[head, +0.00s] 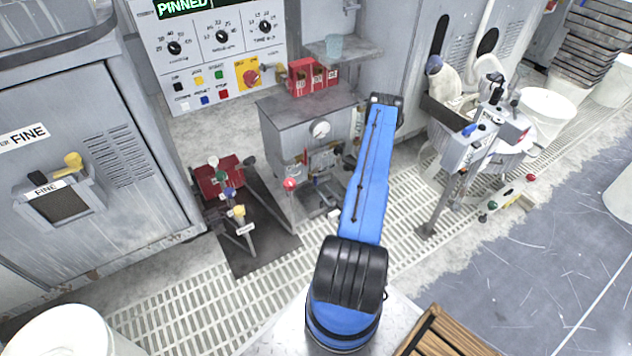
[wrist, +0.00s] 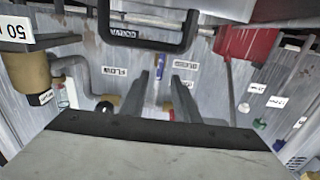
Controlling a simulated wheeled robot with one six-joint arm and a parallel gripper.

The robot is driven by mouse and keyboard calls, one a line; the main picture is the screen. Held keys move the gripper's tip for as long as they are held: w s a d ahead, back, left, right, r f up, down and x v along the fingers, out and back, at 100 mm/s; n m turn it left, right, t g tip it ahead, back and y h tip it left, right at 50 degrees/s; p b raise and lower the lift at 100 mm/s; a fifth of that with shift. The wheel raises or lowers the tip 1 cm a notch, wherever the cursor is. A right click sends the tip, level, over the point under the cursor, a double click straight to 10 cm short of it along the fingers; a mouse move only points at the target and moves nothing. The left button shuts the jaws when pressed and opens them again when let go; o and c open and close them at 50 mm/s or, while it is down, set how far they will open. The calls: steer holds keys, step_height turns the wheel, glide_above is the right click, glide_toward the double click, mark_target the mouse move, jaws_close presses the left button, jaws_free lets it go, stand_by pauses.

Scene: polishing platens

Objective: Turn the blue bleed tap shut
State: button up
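In the wrist view my gripper (wrist: 160,97) points at a grey panel with its two dark fingers apart and nothing held between them. A narrow blue upright piece (wrist: 158,66) shows just beyond the fingertips, roughly between them; it may be the blue bleed tap, but its full shape and setting are hard to tell. It appears apart from both fingers. In the head view my blue arm reaches toward the grey cabinet (head: 300,108), and the gripper is not clearly seen there. A blue-handled tap (head: 229,192) also shows on the stand with coloured taps at the left.
A black bar handle (wrist: 150,45) crosses above the fingers. Brass fittings and pipe (wrist: 28,72) lie left, and a red part (wrist: 245,42) upper right. Slatted flooring (head: 190,310) is clear in front.

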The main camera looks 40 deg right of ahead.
mark_target(317, 182)
steer(key=x, duration=0.8)
steer(key=shift+w, duration=0.2)
jaws_close()
